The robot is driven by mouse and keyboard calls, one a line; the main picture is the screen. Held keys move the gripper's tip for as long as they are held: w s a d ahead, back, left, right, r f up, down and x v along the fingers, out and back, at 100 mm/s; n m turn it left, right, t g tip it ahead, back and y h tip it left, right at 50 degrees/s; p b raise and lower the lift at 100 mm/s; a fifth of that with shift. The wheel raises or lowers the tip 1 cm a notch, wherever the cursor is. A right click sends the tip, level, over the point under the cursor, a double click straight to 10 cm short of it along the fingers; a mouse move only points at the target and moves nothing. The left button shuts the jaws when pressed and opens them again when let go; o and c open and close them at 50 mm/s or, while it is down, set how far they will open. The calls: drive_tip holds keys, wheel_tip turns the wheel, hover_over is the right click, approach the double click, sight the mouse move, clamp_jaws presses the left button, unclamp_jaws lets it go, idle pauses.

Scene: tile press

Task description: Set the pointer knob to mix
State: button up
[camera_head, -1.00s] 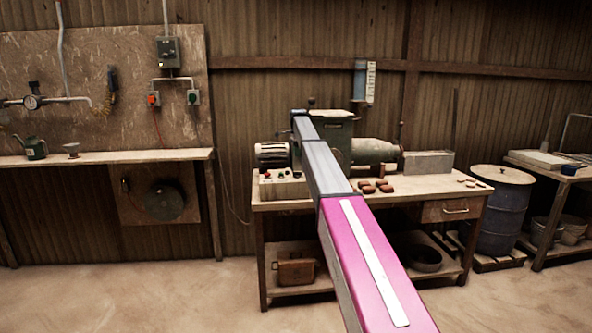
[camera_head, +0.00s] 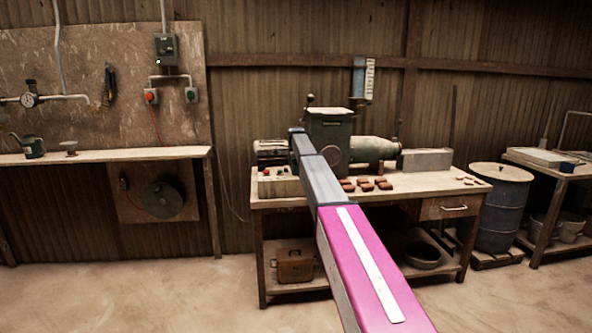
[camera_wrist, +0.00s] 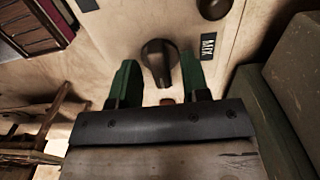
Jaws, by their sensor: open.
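In the wrist view, the dark pointer knob (camera_wrist: 159,60) sits on a pale panel (camera_wrist: 105,45). A small dark label with light lettering that seems to read "MIX" (camera_wrist: 208,46) is to the right of the knob. My gripper (camera_wrist: 159,80) is open, with one green finger on each side of the knob and gaps between. I cannot tell how far the fingertips are from the panel. In the head view, the control box (camera_head: 277,182) is at the left end of the bench, partly hidden by my arm; the knob cannot be made out there.
The wooden bench (camera_head: 405,197) carries a green machine (camera_head: 328,127) and several reddish-brown tiles (camera_head: 366,181). In the wrist view, another round dark control (camera_wrist: 213,8) is near the top right, and dark greenish blocks (camera_wrist: 298,68) stand at the right.

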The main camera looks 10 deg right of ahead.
clamp_jaws()
idle(0.3)
drive_tip(key=n, duration=0.4)
drive_tip(key=shift+n, duration=0.4)
drive_tip(key=n, duration=0.4)
drive_tip(key=shift+n, duration=0.3)
drive_tip(key=n, duration=0.4)
drive_tip(key=shift+n, duration=2.2)
